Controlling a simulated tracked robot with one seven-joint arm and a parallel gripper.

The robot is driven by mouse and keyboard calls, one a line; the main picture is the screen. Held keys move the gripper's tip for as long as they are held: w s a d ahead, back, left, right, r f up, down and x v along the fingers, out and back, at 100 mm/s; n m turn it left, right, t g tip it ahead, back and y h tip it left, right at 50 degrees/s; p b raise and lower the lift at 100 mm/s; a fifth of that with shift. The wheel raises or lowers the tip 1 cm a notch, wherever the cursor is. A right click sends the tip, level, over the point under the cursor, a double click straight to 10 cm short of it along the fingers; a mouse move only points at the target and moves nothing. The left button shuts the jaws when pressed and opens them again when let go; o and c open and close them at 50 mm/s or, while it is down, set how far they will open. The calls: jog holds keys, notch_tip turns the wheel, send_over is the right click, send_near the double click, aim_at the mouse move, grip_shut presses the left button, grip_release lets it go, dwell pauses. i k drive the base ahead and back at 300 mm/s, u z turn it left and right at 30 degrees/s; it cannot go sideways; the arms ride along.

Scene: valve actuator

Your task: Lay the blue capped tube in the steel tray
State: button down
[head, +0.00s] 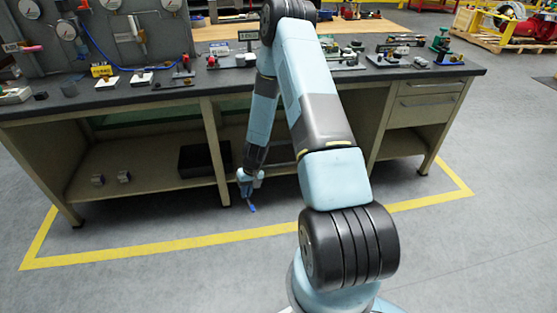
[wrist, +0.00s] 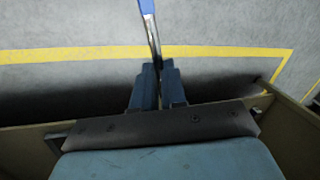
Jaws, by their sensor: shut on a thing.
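My gripper (head: 247,187) hangs low in front of the workbench, near its lower shelf and a front leg. In the wrist view my gripper (wrist: 158,80) has its two blue-grey fingers shut on the blue capped tube (wrist: 151,30). The tube's blue end points away from the fingers, and its thinner grey part runs down between them. In the head view the blue tube (head: 252,208) shows as a small blue tip below my gripper, over the grey floor. I cannot pick out the steel tray for certain in either view.
The workbench (head: 130,95) has a dark top with gauges, fittings and small plates along it. The floor in front is clear.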

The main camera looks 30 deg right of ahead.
aim_at(276, 158)
jog(key=k, duration=1.05)
jog(key=z, duration=0.35)
jog(key=i, duration=0.95)
jog(key=z, duration=0.7)
jog(key=i, duration=0.85)
jog(key=u, duration=0.05)
jog(key=k, duration=0.85)
jog(key=z, duration=0.2)
jog(key=i, duration=0.5)
